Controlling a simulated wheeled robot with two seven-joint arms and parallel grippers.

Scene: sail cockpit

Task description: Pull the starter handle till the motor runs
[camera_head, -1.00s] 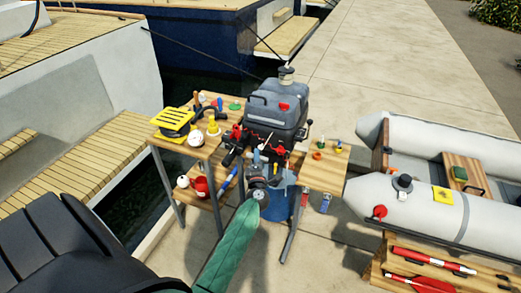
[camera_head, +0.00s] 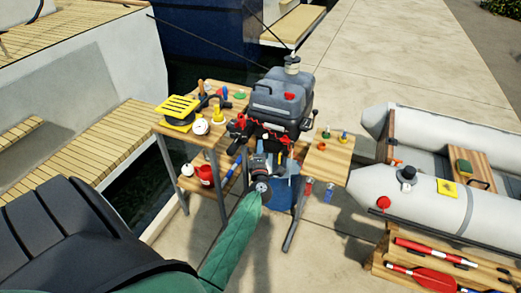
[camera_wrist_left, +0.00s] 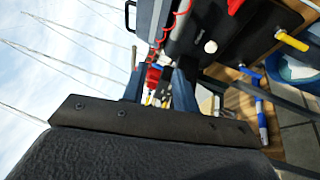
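The grey outboard motor (camera_head: 281,103) hangs upright on a wooden stand, with a red cap on its cowling and a red coiled cord on its front. My left gripper (camera_head: 266,152), on a green arm, is just in front of the motor's lower front. In the left wrist view, my left gripper (camera_wrist_left: 158,88) has its two blue-grey fingers apart. A red part (camera_wrist_left: 153,76) shows between or behind them; I cannot tell whether it is the starter handle or whether the fingers touch it. The starter handle is not clearly distinguishable in the head view. My right gripper is out of view.
A wooden bench (camera_head: 237,98) with a yellow-topped item (camera_head: 180,108) and small tools stands left of the motor. A small side shelf (camera_head: 332,165) is on the right. A grey inflatable boat (camera_head: 435,197) and a rack with red paddles (camera_head: 425,277) lie further right. Open paving lies behind.

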